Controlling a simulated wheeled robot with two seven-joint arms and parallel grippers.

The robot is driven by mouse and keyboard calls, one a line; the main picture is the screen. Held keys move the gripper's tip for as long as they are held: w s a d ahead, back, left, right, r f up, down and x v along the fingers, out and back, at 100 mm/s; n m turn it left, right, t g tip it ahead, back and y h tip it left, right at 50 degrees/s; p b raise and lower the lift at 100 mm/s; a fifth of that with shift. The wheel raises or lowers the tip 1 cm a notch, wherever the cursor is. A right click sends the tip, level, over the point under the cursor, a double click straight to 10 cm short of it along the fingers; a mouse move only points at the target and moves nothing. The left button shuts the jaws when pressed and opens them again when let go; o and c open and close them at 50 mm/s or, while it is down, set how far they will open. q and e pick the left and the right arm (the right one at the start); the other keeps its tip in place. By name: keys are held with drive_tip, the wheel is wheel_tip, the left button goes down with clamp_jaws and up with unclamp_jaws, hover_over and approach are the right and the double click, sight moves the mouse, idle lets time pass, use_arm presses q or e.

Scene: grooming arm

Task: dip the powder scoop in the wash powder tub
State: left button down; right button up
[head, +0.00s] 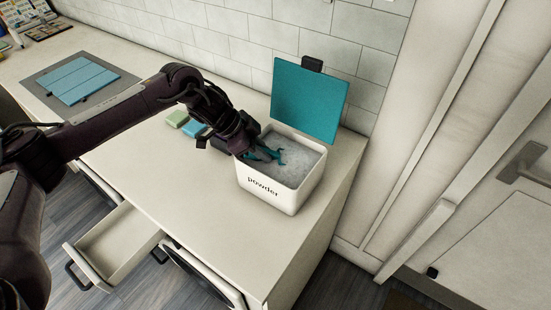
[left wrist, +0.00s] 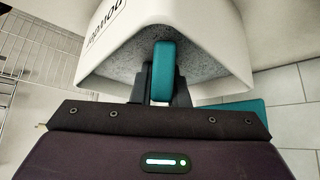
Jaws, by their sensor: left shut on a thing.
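The wash powder tub (head: 267,195) is white with "powder" on its front and stands at the right end of the counter. Its teal lid (head: 309,100) is open and upright. Pale speckled powder (head: 299,162) fills the inside. My left gripper (head: 255,149) is at the tub's left rim, shut on the teal powder scoop (head: 271,154). The scoop reaches over the powder; whether its tip is under the surface I cannot tell. In the left wrist view the teal handle (left wrist: 162,72) is between the fingers, with the tub wall (left wrist: 205,30) beyond. My right gripper is out of view.
A green block (head: 178,118) and a blue block (head: 195,128) lie on the counter behind my left arm. A grey mat with a teal folded item (head: 77,80) is further left. An open drawer (head: 115,243) juts out below the front edge. The counter's front middle is clear.

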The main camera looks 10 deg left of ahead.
use_arm(q)
drive_tip(key=shift+s+a+f+h+b, duration=0.15)
drive_tip(key=shift+a+f+h+b, duration=0.1)
drive_tip(key=shift+a+h+b, duration=0.25)
drive_tip(key=shift+s+a+r+t+h+b, duration=0.1)
drive_tip(key=shift+a+t+h+b, duration=0.05)
drive_tip(key=shift+t+h+b, duration=0.3)
drive_tip(key=shift+a+r+h, duration=0.2)
drive_tip(key=shift+r+h, duration=0.05)
drive_tip(key=shift+h, duration=0.2)
drive_tip(key=shift+d+r, duration=0.1)
drive_tip(key=shift+s+a+r+t+h, duration=0.15)
drive_tip(key=shift+a+r+h, duration=0.15)
drive_tip(key=shift+r, duration=0.2)
drive_tip(key=shift+w+a+r+t+h, duration=0.1)
drive_tip(key=shift+a+r+h, duration=0.15)
drive_tip(key=shift+r, duration=0.25)
drive_tip(key=shift+a, duration=0.15)
